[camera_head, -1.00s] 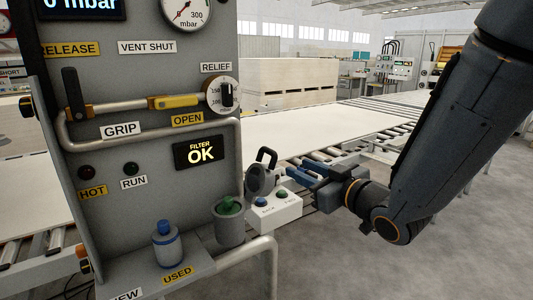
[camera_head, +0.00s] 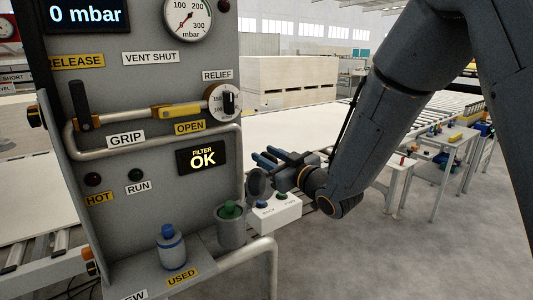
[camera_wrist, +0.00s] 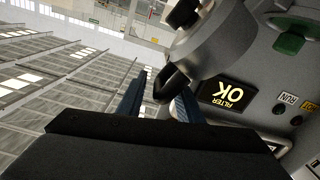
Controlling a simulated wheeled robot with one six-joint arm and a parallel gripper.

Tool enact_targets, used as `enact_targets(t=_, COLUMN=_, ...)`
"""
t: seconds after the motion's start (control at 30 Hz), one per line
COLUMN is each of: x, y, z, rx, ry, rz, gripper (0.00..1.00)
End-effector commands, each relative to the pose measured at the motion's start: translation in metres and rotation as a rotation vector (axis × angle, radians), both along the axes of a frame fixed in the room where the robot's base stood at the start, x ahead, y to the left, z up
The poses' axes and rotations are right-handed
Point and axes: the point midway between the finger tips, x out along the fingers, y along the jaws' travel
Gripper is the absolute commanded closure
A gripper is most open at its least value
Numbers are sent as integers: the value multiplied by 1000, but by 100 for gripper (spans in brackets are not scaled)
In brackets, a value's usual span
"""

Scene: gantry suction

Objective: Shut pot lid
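The grey pot (camera_head: 231,232) stands at the right of the panel shelf with a green-topped piece (camera_head: 230,210) in its mouth. The round lid (camera_head: 258,184) is open, standing steeply on edge at the pot's right; my gripper partly hides it. In the wrist view, a grey rounded surface (camera_wrist: 222,48), seemingly the lid, carries a black loop handle (camera_wrist: 172,85). My gripper (camera_head: 271,157) is just right of and above the lid. In the wrist view, my gripper (camera_wrist: 162,84) has its blue fingers apart, with the handle between or just beyond them; contact cannot be told.
A white button box (camera_head: 277,213) sits right below my gripper. A blue-capped bottle (camera_head: 172,248) stands on the shelf left of the pot. A bent pipe rail (camera_head: 262,250) runs in front. The panel (camera_head: 130,215) rises behind. Open floor lies to the right.

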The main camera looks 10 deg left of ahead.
Motion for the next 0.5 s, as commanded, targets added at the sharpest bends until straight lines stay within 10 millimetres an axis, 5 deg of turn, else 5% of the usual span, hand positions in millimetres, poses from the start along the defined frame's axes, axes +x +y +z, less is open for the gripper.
enact_targets(t=0.33, x=3, y=3, z=0, rx=1, ry=1, rz=-1, gripper=67)
enact_targets(t=0.5, x=3, y=3, z=0, rx=0, ry=0, rz=-2, gripper=94)
